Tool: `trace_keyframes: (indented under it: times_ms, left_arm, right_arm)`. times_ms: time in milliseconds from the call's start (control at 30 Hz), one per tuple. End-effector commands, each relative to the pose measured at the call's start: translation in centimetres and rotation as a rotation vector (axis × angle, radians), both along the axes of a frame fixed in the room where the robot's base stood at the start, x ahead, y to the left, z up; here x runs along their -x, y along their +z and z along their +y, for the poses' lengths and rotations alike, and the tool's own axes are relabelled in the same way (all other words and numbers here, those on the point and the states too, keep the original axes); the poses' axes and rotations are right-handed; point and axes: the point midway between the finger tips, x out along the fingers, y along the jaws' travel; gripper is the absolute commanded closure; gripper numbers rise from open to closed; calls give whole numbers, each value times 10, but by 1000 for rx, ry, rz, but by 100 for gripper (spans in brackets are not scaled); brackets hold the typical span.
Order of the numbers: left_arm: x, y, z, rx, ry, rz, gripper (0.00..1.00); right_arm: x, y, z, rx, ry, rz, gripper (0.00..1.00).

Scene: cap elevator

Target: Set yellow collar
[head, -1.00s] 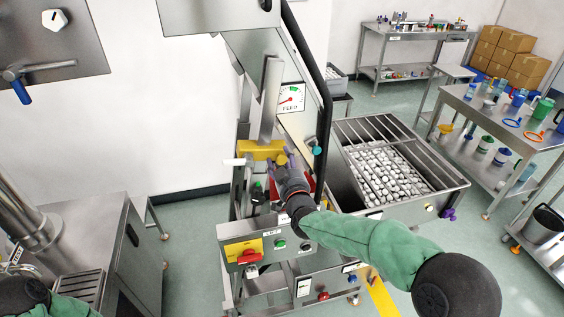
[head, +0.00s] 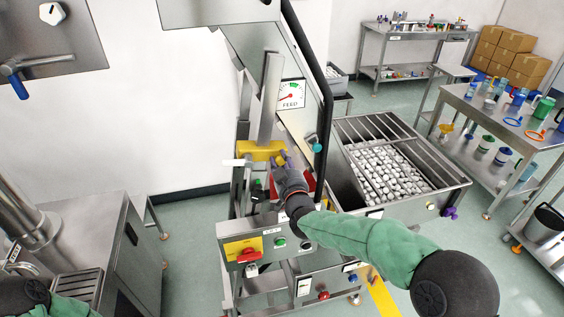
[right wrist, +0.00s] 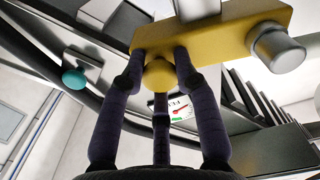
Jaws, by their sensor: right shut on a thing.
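The yellow collar (head: 257,150) sits around the upright steel bar (head: 270,95) of the cap elevator, roughly level in the head view. It also shows in the right wrist view (right wrist: 220,32), with a yellow round knob (right wrist: 159,75) on its near side and a grey cylinder end at its right. My right gripper (head: 281,160) is shut on the yellow knob; in the right wrist view its dark fingers (right wrist: 160,65) close around it. My left gripper is not in view; only part of my left arm shows at the lower left.
A feed gauge (head: 291,95) and a black curved rail stand right of the bar. Below is a control panel with a red switch (head: 248,256) and green button. A hopper of white caps (head: 392,172) stands right. A steel cabinet (head: 85,245) is at left.

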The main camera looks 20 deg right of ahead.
Motion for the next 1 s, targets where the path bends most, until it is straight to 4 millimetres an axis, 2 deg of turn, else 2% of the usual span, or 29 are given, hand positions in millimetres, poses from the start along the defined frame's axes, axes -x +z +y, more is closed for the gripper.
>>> trace_keyframes:
  times_ms: [33, 300, 733, 767, 800, 833, 1000]
  left_arm:
    - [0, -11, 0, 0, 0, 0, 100]
    - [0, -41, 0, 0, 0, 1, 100]
    - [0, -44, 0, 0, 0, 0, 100]
    - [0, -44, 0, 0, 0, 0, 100]
    - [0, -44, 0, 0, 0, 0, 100]
    - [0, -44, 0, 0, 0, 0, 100]
    - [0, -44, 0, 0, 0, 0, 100]
  right_arm:
    - [0, -13, 2, -1, 2, 5, 100]
    - [-1, -48, 8, -1, 2, 7, 100]
    - [-1, -56, 11, -2, 4, 14, 100]
    - [-1, -56, 11, -2, 4, 15, 60]
    - [-1, -56, 11, -2, 4, 15, 49]
    - [-1, -56, 11, -2, 4, 15, 44]
    - [-1, -54, 10, -1, 2, 9, 44]
